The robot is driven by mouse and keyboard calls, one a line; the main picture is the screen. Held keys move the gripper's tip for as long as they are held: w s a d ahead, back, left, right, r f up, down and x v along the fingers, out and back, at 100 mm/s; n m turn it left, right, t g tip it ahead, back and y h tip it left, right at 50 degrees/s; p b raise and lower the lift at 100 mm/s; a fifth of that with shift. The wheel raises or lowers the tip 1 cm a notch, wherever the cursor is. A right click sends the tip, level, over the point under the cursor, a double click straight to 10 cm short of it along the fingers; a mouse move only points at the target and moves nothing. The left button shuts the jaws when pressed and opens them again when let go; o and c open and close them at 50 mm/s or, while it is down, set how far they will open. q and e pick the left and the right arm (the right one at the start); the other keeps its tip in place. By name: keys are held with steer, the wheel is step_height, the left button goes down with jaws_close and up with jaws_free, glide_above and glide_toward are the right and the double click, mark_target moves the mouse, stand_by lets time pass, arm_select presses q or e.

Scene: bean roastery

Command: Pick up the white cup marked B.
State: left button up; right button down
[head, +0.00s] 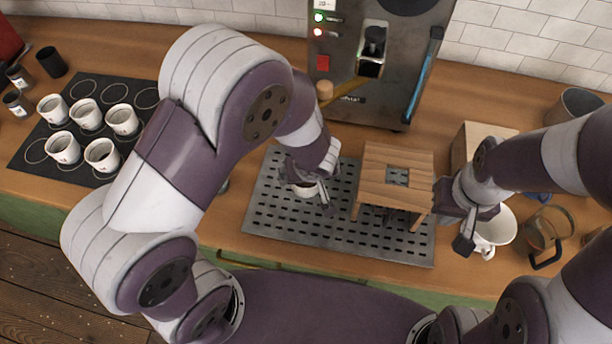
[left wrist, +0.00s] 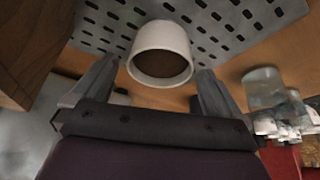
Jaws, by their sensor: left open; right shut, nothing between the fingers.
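A white cup (head: 305,191) stands on the perforated metal tray (head: 272,222), partly hidden under my left gripper (head: 318,192). In the left wrist view the white cup (left wrist: 160,40), with brown contents, lies between and just beyond the fingers of my open left gripper (left wrist: 152,82). No letter is readable on this cup. Several more white cups (head: 61,146) stand on a dark mat at the left, with small marks too small to read. My right gripper (head: 464,228) is shut and empty, beside a larger white mug (head: 497,232) at the right.
A small wooden stand (head: 395,165) is on the tray, right of my left gripper. An espresso machine (head: 345,95) is behind. A glass jug (head: 545,240) stands at the far right. The dark mat (head: 95,90) has empty ringed spots.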

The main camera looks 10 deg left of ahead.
mark_target(306, 185)
arm_select(q)
steer(key=x, duration=0.5)
steer(key=shift+w+f+b, duration=0.1)
steer(key=shift+w+b, duration=0.15)
steer(key=shift+b, duration=0.15)
steer(key=shift+s, duration=0.1)
steer(key=c, duration=1.2)
steer(key=shift+c, duration=0.2)
steer(key=shift+a, duration=0.1)
